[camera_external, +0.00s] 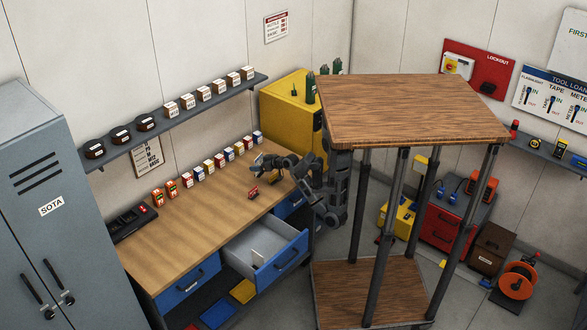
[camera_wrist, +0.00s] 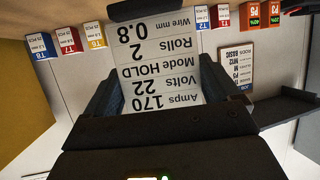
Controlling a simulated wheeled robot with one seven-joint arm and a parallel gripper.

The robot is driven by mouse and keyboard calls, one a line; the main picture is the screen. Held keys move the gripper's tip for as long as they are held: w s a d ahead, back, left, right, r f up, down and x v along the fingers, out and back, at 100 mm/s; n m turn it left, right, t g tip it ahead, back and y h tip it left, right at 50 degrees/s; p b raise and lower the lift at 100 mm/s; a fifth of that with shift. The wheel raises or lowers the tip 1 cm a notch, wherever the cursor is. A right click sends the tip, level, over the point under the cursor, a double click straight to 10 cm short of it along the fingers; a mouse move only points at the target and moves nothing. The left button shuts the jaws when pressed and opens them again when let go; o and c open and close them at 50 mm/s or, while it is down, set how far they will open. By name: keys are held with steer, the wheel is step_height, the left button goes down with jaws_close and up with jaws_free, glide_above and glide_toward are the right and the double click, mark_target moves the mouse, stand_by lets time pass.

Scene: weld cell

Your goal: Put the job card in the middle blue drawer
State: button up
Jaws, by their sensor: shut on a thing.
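A pale card printed with weld settings (Amps 170, Volts 22, Mode HOLD, Rolls 2, Wire mm 0.8), which I take as the job card (camera_wrist: 160,62), sits in my gripper (camera_wrist: 158,88) in the wrist view, its print upside down. My gripper is shut on it. In the external view my gripper (camera_external: 262,166) is over the back right part of the bench; the card cannot be made out there. The middle blue drawer (camera_external: 283,260) is pulled open, below and in front of my gripper. It has a pale inside with a divider and no card visible in it.
The wooden bench (camera_external: 190,229) carries a row of small labelled boxes (camera_external: 209,166) and small red items (camera_external: 254,192). The left drawer (camera_external: 187,285) and right drawer (camera_external: 289,204) look closed. A wood-topped stand (camera_external: 410,100) rises at the right. A shelf (camera_external: 190,112) hangs above the bench.

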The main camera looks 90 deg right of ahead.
steer(key=s+a+f+m+g+h+p, duration=0.1)
steer(key=a+f, duration=0.2)
steer(key=a, duration=1.2)
steer(key=a+f+m+g+h+p, duration=0.15)
steer(key=a+f, duration=0.25)
steer(key=a, duration=1)
step_height(320, 180, down, 14)
steer(key=w+d+p, duration=0.1)
steer(key=w+d, duration=0.1)
steer(key=shift+w+d+p, duration=0.35)
steer(key=shift+d, duration=0.05)
steer(key=shift+f+t, duration=0.1)
steer(key=shift+t, duration=0.15)
steer(key=shift+f, duration=0.4)
steer(key=shift+f+b, duration=0.2)
steer(key=shift+b, duration=0.1)
